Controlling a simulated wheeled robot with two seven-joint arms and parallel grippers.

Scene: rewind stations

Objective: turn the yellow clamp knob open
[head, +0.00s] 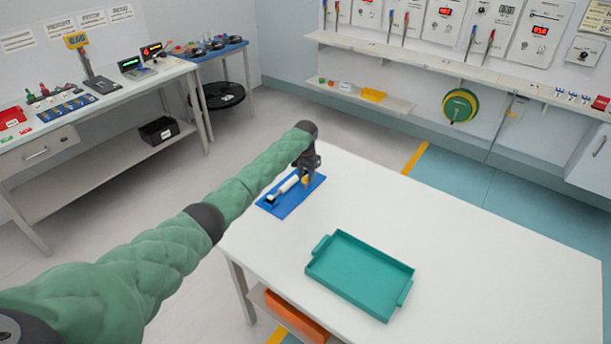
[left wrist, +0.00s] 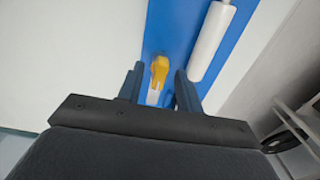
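The yellow clamp knob (head: 306,180) is on a blue base plate (head: 285,208) at the far left end of the white table. A white cylinder (head: 288,185) lies on the same plate beside it. My left gripper (head: 310,176) is above the plate, right at the knob. In the left wrist view the knob (left wrist: 160,68) appears between the two dark fingers of my left gripper (left wrist: 160,88), with gaps on both sides. The fingers are apart and I see no contact. A pale piece shows just below the knob. My right gripper is not in view.
A teal tray (head: 360,275) stands empty on the white table (head: 500,250), whose right part is clear. An orange bin (head: 296,318) is beneath the table. A workbench (head: 110,95) with instruments is at the left, and a wall shelf (head: 450,70) runs along the back.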

